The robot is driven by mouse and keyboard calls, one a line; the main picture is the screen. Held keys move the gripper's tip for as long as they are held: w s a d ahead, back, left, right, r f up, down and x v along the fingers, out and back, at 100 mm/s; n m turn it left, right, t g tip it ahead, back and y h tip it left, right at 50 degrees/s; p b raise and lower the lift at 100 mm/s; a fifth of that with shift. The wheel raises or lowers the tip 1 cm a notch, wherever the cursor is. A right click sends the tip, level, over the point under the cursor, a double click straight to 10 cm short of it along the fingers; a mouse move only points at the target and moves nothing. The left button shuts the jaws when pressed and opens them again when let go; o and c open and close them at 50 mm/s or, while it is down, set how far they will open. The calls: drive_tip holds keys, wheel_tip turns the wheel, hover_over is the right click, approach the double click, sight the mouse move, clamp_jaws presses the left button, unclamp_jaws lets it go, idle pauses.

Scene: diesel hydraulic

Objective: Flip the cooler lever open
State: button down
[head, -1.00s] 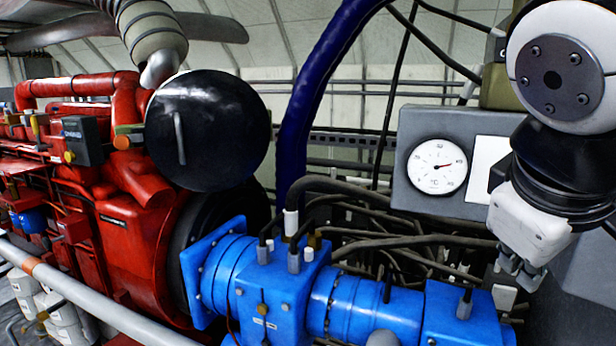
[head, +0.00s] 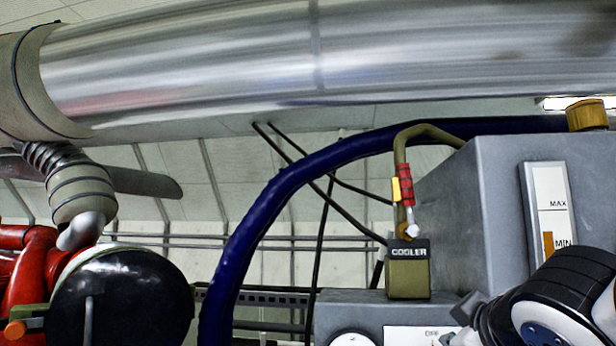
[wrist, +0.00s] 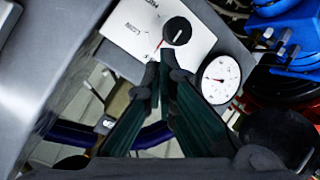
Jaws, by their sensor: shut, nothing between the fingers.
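A small olive box labelled COOLER (head: 408,270) stands on the grey cabinet ledge in the head view. A short metal lever with a pale tip (head: 411,230) shows just above it, in front of the olive pipe. In the wrist view my gripper (wrist: 161,75) has its dark green fingers converging at the tips, shut and empty. The fingertips overlap the edge of a white panel with a black knob (wrist: 177,30). In the head view my arm comes in at the lower right, below and right of the cooler box. The lever is not clearly visible in the wrist view.
A large grey tank with a MAX/MIN level gauge (head: 549,220) stands right of the cooler box. A thick blue hose (head: 262,215) arches at left and behind. A round gauge (wrist: 221,78) sits beside the knob panel. A big silver duct (head: 320,55) crosses overhead.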

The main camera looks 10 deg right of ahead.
wheel_tip(320, 180, up, 8)
drive_tip(key=w+d+n+t+p, duration=0.1)
drive_tip(key=n+t, duration=0.1)
drive_tip(key=n+t+y+p, duration=0.3)
drive_tip(key=n+t, duration=0.1)
drive_tip(key=n, duration=0.2)
approach(407, 201)
drive_tip(key=w+d+f, duration=0.2)
drive_tip(key=s+a+r+n+g+y+p, duration=0.25)
drive_tip(key=a+r+n+y, duration=0.35)
drive_tip(key=n, duration=0.5)
drive_tip(key=d+x, duration=0.1)
drive_tip(key=x, duration=0.8)
drive_tip(key=shift+w+d+t+y, duration=0.15)
drive_tip(key=shift+d+t+y, duration=0.25)
drive_tip(key=shift+d, duration=1.5)
